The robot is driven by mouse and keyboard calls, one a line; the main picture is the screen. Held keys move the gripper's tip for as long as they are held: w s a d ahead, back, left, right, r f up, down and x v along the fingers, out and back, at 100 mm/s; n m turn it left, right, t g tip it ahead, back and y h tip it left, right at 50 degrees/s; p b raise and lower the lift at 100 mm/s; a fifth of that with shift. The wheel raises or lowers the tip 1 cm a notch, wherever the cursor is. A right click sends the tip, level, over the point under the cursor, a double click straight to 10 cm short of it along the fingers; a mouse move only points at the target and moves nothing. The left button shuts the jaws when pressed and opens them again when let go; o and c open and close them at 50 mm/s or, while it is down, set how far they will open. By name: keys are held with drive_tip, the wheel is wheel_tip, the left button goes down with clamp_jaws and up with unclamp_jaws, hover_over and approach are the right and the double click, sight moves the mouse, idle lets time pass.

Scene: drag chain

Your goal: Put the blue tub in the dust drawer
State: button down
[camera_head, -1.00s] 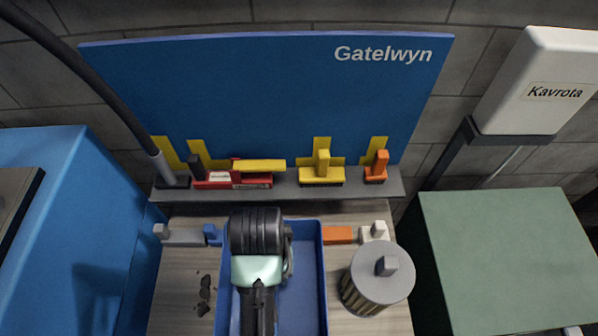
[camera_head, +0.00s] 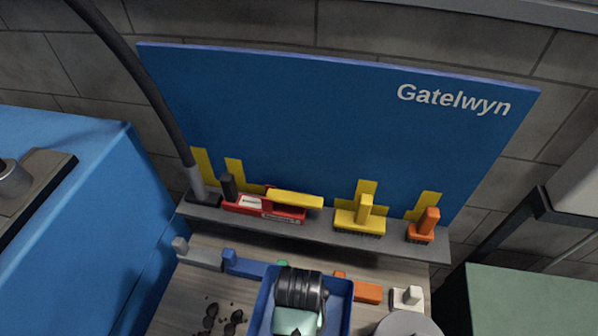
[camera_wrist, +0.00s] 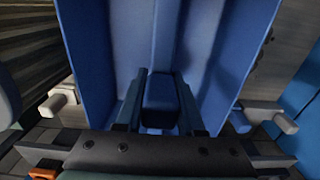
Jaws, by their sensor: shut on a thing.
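The blue tub (camera_head: 347,303) is an open, straight-sided box at the bottom middle of the head view, partly hidden by my wrist. In the wrist view its tall blue walls (camera_wrist: 238,55) fill the upper middle. My gripper (camera_wrist: 160,105) is shut on a blue block that appears to be the tub's handle, with one finger on each side. In the head view my fingers are hidden. Whether the tub touches the bench is not clear. I cannot pick out the dust drawer in these views.
Grey (camera_head: 198,257), blue (camera_head: 245,265) and orange (camera_head: 368,292) knobbed blocks line the bench's back. Dark crumbs (camera_head: 209,318) lie left of the tub. A shelf (camera_head: 330,237) with brushes stands behind. A grey-lidded canister (camera_head: 408,325) is right; a blue cabinet (camera_head: 60,215) is left.

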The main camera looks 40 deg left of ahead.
drive_tip(key=shift+f, duration=2.55)
drive_tip(key=shift+f, duration=0.2)
drive_tip(key=c, duration=0.5)
unclamp_jaws()
wheel_tip(320, 180, up, 12)
drive_tip(key=shift+r, duration=0.2)
